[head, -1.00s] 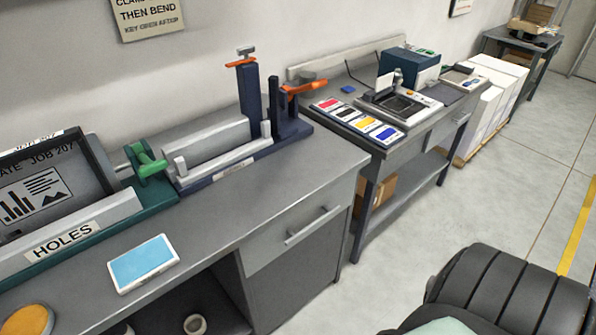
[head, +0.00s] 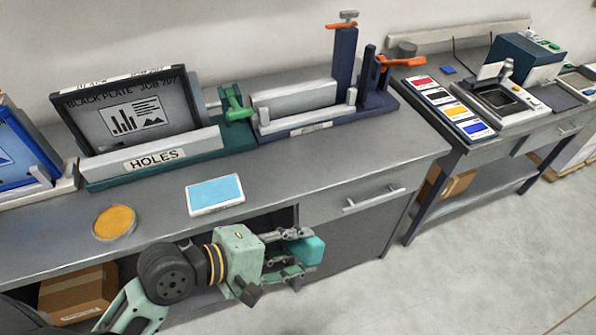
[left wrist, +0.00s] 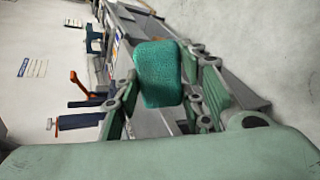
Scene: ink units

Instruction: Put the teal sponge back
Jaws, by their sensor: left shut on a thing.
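The teal sponge (head: 309,250) is held in my left gripper (head: 290,250), in front of the workbench's open shelf and drawer front and below the top's edge in the head view. In the left wrist view the sponge (left wrist: 158,74) sits between the two green finger pads of my left gripper (left wrist: 165,95), which is shut on it. The sponge is clear of the bench in the head view. My right gripper is not in view.
On the workbench (head: 330,178) are a blue-topped white tray (head: 215,194), a round orange-topped dish (head: 115,222), the HOLES fixture (head: 155,158) and a navy clamp fixture (head: 318,125). A cardboard box (head: 78,295) sits on the lower shelf. A second table with ink cards (head: 452,110) stands to the right.

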